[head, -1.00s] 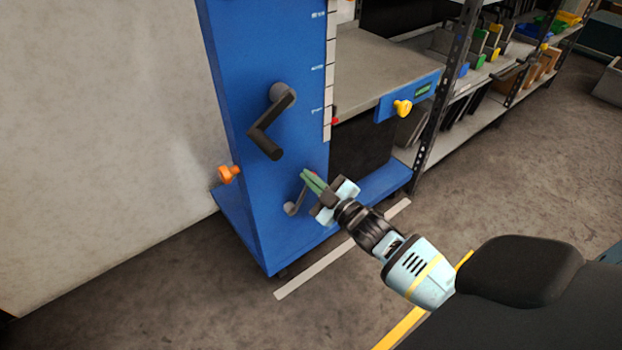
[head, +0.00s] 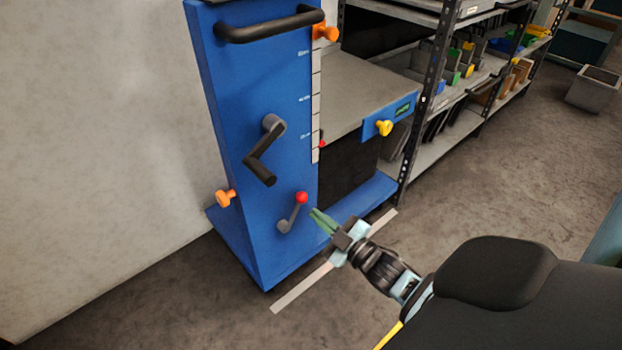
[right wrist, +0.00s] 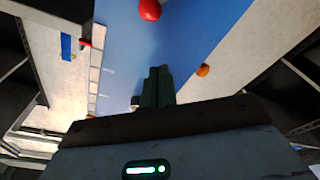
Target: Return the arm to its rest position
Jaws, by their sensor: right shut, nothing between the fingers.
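My right gripper (head: 318,219) is in front of the lower part of a blue lift machine (head: 240,95), just right of a lever with a red ball knob (head: 301,198). Its green fingers are shut with nothing between them, and a gap shows between them and the knob. In the right wrist view the shut fingers (right wrist: 157,85) point toward the blue column (right wrist: 190,40), with the red knob (right wrist: 149,9) beyond them at the top. My left gripper is not in view.
The column carries a black crank (head: 262,150), a black handlebar (head: 270,24) and orange knobs (head: 226,197). A grey platform (head: 365,90) with a yellow knob (head: 384,128) juts right. Shelving (head: 425,95) stands behind. Floor to the right is open, with a grey bin (head: 594,88) farther back.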

